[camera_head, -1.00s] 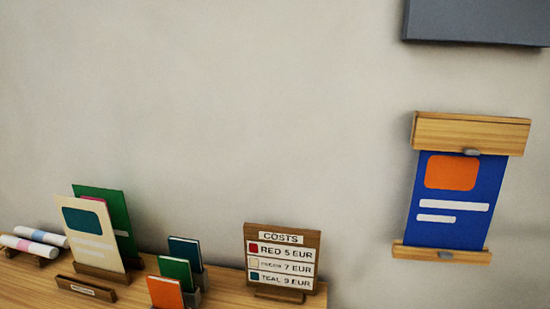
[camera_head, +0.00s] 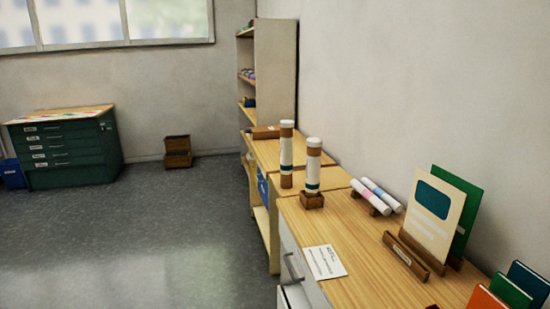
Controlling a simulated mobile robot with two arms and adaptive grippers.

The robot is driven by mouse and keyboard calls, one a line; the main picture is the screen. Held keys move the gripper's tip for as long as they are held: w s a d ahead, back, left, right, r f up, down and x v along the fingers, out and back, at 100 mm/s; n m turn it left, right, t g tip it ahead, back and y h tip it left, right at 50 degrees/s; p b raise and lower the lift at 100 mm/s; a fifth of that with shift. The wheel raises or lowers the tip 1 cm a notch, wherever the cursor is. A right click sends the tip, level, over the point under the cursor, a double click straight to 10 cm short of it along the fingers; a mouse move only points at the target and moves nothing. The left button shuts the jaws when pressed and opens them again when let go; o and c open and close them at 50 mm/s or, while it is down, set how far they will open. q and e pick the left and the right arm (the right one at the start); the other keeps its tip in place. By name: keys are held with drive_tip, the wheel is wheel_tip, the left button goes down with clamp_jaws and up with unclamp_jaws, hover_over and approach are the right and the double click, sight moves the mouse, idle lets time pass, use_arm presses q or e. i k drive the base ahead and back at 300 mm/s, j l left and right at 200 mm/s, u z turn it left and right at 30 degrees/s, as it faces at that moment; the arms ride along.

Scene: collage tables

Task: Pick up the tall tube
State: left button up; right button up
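Two upright brown tubes with white caps and white label bands stand near the front edge of the wooden counter. The left tube (camera_head: 286,152) looks taller and stands a little farther back. The right tube (camera_head: 313,160) stands in a small dark wooden block (camera_head: 312,201) and looks shorter. The two are close together; I cannot tell from here exactly what the left tube's base rests on. Neither of my grippers is in view.
Rolled white tubes (camera_head: 381,193) lie on a rack behind. A notice card (camera_head: 325,262) lies at the counter's front edge. Cream (camera_head: 432,218) and green boards stand to the right. A tall shelf (camera_head: 275,70) stands beyond. Open grey floor (camera_head: 150,235) lies left of the counter.

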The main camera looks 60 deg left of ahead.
sight(286, 135)
drive_tip(key=k+j+u, duration=0.2)
drive_tip(key=u, duration=0.15)
drive_tip(key=k+j+u, duration=0.1)
drive_tip(key=j+u, duration=0.3)
drive_tip(key=k+j+u, duration=0.1)
drive_tip(key=j+u, duration=0.25)
drive_tip(key=u, duration=0.5)
drive_tip(key=i+j+z, duration=0.1)
drive_tip(key=i+j, duration=0.2)
drive_tip(key=i+j+z, duration=0.1)
drive_tip(key=i+j, duration=0.25)
drive_tip(key=j, duration=0.15)
